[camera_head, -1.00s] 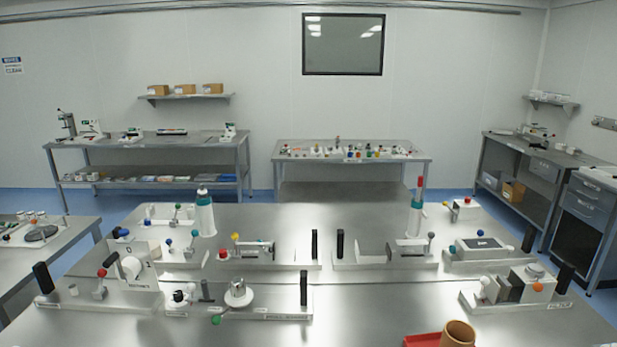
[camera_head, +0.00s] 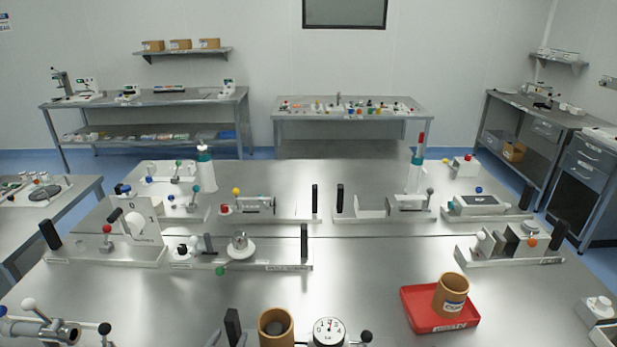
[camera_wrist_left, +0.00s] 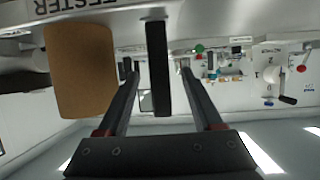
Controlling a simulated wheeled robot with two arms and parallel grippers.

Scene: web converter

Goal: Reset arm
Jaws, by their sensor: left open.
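My left gripper (camera_head: 228,339) just enters the bottom edge of the head view; only its fingertips show. In the left wrist view, which looks upside down, its two fingers (camera_wrist_left: 162,68) are spread apart. A black upright handle (camera_head: 232,322) stands between the fingers in the picture, and it also shows in the left wrist view (camera_wrist_left: 158,70). I cannot tell how deep it sits between them; the jaws are not closed on it. A brown cup (camera_head: 276,328) stands just to the right of the handle in the head view. My right gripper is not in view.
A dial with a black knob (camera_head: 328,331) stands right of the cup. A red tray (camera_head: 412,309) holds another brown cup (camera_head: 452,293). Several fixtures with handles and knobs, such as a crank device (camera_head: 140,226), line the table (camera_head: 350,265). The front middle is fairly clear.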

